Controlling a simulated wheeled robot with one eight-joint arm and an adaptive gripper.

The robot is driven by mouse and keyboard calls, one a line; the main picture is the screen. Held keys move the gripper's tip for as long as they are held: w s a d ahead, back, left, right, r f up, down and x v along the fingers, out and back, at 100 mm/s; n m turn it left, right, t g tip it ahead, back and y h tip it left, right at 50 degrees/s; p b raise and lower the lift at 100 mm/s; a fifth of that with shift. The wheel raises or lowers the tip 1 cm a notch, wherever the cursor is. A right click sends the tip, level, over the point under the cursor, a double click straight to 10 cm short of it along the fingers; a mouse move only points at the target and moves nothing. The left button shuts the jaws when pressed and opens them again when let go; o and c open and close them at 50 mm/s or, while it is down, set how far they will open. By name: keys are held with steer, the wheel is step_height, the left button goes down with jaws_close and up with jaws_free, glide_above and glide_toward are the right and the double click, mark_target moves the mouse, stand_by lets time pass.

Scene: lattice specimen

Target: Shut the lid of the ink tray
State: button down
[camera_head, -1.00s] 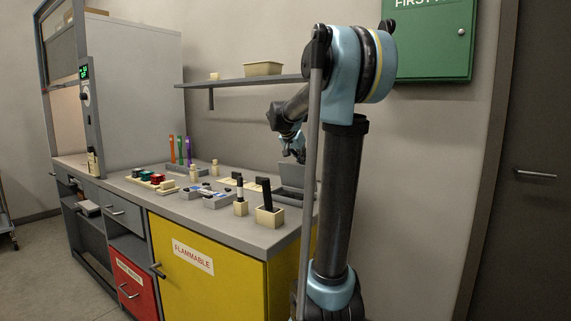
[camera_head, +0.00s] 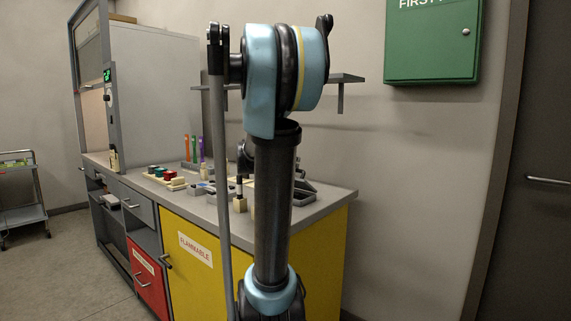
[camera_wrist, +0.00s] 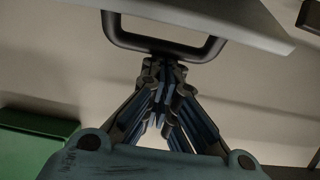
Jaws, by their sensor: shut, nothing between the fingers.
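The ink tray (camera_head: 304,197) is a low grey tray at the right end of the bench in the head view, partly hidden behind my arm. How far its lid stands open cannot be made out there. In the wrist view a pale grey panel (camera_wrist: 215,12), which looks like the lid, spans the top with a dark loop handle (camera_wrist: 207,50) on its edge. My gripper (camera_wrist: 163,66) is shut and empty, its fingertips at or just beside the handle's bar; contact cannot be told. My arm hides the gripper in the head view.
The grey bench (camera_head: 335,193) holds red and green items (camera_head: 168,174), coloured tubes (camera_head: 194,148) and a pale block holder (camera_head: 240,204). A wall shelf (camera_head: 345,78) is above. A green first aid cabinet (camera_head: 432,40) hangs at right.

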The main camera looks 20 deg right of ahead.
steer(key=a, duration=0.1)
steer(key=s+a+f, duration=0.1)
steer(key=a+f, duration=0.1)
steer(key=shift+s+a+f, duration=0.1)
steer(key=shift+s+a, duration=0.2)
steer(key=shift+s+a+f, duration=0.4)
steer(key=shift+a+f, duration=0.25)
steer(key=shift+f, duration=0.05)
steer(key=shift+s+a+f, duration=0.1)
steer(key=shift+f, duration=0.1)
steer(key=shift+s+f, duration=0.1)
steer(key=shift+f, duration=0.1)
steer(key=shift+w+d+r, duration=0.15)
steer(key=shift+r, duration=0.85)
steer(key=shift+w+d+r, duration=0.1)
steer(key=shift+d+r, duration=0.05)
steer(key=shift+r, duration=0.8)
steer(key=s+a+f, duration=0.3)
steer(key=a+f, duration=0.1)
steer(key=a, duration=0.3)
steer(key=shift+s+a+f, duration=0.2)
steer(key=shift+s+a, duration=0.15)
steer(key=shift+s, duration=0.05)
